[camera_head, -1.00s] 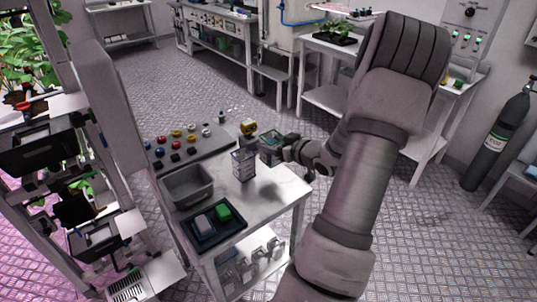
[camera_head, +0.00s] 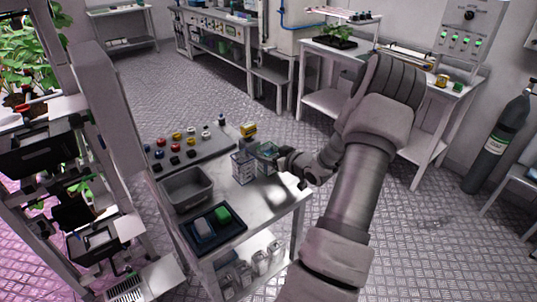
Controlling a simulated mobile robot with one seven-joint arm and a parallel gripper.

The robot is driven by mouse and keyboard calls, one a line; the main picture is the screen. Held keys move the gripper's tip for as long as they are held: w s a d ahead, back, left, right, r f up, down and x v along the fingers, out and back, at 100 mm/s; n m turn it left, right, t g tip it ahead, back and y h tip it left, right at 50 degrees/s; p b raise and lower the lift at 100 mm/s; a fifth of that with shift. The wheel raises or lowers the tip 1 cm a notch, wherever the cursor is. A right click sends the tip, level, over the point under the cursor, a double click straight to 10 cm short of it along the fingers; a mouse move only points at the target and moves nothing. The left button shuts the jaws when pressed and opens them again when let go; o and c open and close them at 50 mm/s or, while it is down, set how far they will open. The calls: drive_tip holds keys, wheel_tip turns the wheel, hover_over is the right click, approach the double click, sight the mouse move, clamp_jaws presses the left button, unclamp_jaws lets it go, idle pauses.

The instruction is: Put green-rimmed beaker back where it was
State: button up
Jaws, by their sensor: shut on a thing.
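The green-rimmed beaker (camera_head: 263,162) is a clear vessel at the right back part of the white table (camera_head: 262,210). My gripper (camera_head: 271,153) is shut on it from the right, and the fingers partly hide it. I cannot tell whether its base touches the table top. A second clear beaker (camera_head: 242,168) stands upright just left of it, very close; I cannot tell whether they touch.
A grey bin (camera_head: 186,190) and a dark tray (camera_head: 222,237) with a blue and a green block stand on the table's left and front. A grey board (camera_head: 200,144) with several coloured knobs and a yellow object (camera_head: 248,129) lie behind. The front right table top is clear.

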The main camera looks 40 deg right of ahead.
drive_tip(key=shift+f, duration=0.2)
drive_tip(key=o, duration=1.5)
drive_tip(key=shift+c, duration=0.2)
drive_tip(key=shift+r, duration=0.1)
drive_tip(key=shift+r, duration=0.1)
drive_tip(key=shift+s+r, duration=0.15)
drive_tip(key=shift+s, duration=0.05)
drive_tip(key=v, duration=1.1)
drive_tip(key=shift+s+p, duration=0.25)
drive_tip(key=shift+p, duration=0.15)
drive_tip(key=shift+a+r, duration=0.1)
drive_tip(key=shift+a, duration=0.05)
